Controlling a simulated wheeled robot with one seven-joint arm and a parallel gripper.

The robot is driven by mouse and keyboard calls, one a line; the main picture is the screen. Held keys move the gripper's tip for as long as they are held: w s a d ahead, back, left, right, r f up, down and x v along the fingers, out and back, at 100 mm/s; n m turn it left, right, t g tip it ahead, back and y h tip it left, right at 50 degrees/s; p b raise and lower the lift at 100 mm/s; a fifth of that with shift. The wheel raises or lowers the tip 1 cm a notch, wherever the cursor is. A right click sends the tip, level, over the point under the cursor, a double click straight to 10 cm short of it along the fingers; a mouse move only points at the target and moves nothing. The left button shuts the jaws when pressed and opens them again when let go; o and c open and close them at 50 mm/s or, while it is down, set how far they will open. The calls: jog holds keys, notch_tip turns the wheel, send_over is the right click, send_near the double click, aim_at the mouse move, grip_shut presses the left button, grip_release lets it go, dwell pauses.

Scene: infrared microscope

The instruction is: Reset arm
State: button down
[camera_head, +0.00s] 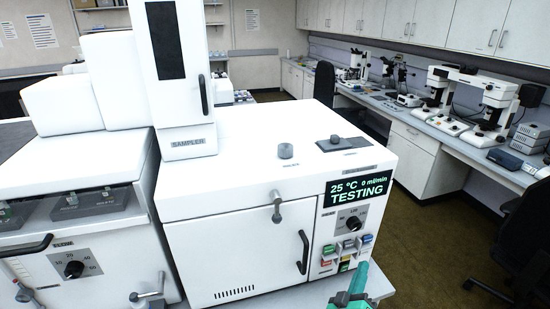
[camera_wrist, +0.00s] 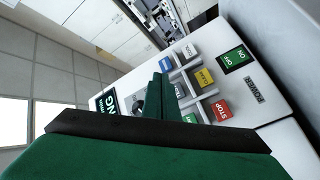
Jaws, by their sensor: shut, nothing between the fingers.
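My gripper (camera_head: 352,287) is green and shows at the bottom of the head view, in front of the lower right of a white instrument (camera_head: 235,245). In the wrist view my gripper (camera_wrist: 165,84) is shut and empty, with its fingertips in front of the button panel. The panel has coloured buttons, among them a red STOP button (camera_wrist: 221,109), a yellow button (camera_wrist: 204,77) and a blue button (camera_wrist: 165,65). A green ON/OFF switch (camera_wrist: 236,59) sits beside them. I cannot tell whether the fingertips touch the panel. The display (camera_head: 358,187) reads 25 °C, 0 ml/min, TESTING.
A knob (camera_head: 353,222) sits below the display. A door handle (camera_head: 303,252) and a tap-like fitting (camera_head: 277,205) stick out of the instrument's front. A bench with microscopes (camera_head: 468,98) runs along the right, with a black chair (camera_head: 520,235) before it. Open floor lies between.

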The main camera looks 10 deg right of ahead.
jog(key=s+a+f+t+y, duration=0.1)
jog(key=s+a+f+y, duration=0.1)
jog(key=s+a+f, duration=0.45)
jog(key=s+a+f+y, duration=0.1)
jog(key=s+a+y, duration=0.2)
jog(key=a, duration=0.6)
jog(key=s+a+f+t+y, duration=0.1)
jog(key=s+a+f+y, duration=0.1)
jog(key=s+a+f, duration=0.45)
jog(key=s+a+r+y, duration=0.2)
jog(key=s+a+r, duration=0.1)
jog(key=s+a, duration=0.4)
jog(key=s+a+r+m+y, duration=0.1)
jog(key=s+a+r+y, duration=0.2)
jog(key=s+a, duration=0.4)
jog(key=s+r, duration=0.1)
jog(key=s, duration=0.4)
jog(key=shift+s+m+g, duration=0.15)
jog(key=shift+m+g, duration=0.15)
jog(key=shift+g, duration=0.1)
